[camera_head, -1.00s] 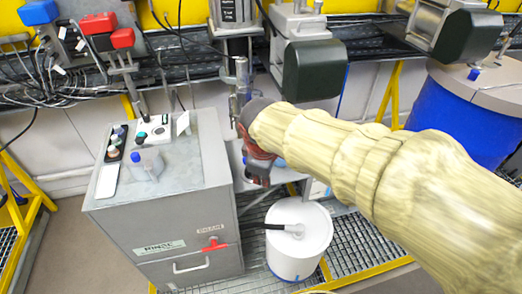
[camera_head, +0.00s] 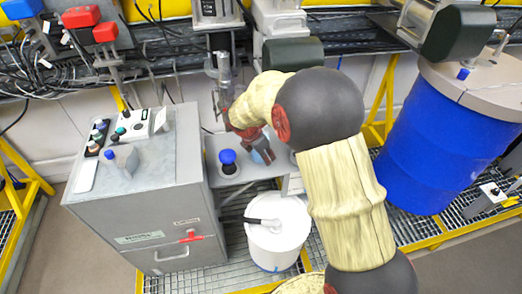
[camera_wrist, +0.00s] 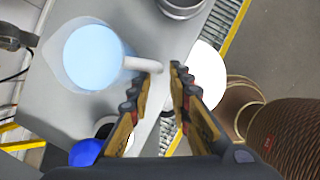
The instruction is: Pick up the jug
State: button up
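The jug (camera_wrist: 92,57) is translucent with light blue liquid in it and stands on a grey shelf (camera_wrist: 55,105) in the wrist view. Its pale handle (camera_wrist: 143,64) points toward my gripper (camera_wrist: 163,68). My gripper's fingers are apart, with the handle's end close to the fingertips; I cannot tell whether they touch it. In the head view my gripper (camera_head: 264,158) is low over the shelf, and a bluish bit of the jug (camera_head: 267,148) shows behind it. Most of the jug is hidden there.
A blue-knobbed item (camera_head: 228,160) stands on the shelf left of my gripper. A white bucket (camera_head: 278,238) with a black-gripped lid is below. A grey cabinet (camera_head: 150,215) is at left, a blue drum (camera_head: 440,140) at right. A metal vessel (camera_wrist: 182,6) is near the jug.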

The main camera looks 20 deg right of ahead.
jog(key=b+x, duration=0.1)
jog(key=x, duration=0.3)
jog(key=shift+w+d+f+b, duration=0.2)
jog(key=shift+d+f+b, duration=0.1)
jog(key=shift+d+b, duration=0.05)
jog(key=shift+c, duration=0.4)
jog(key=c, duration=0.4)
jog(key=shift+r, duration=0.15)
grip_shut()
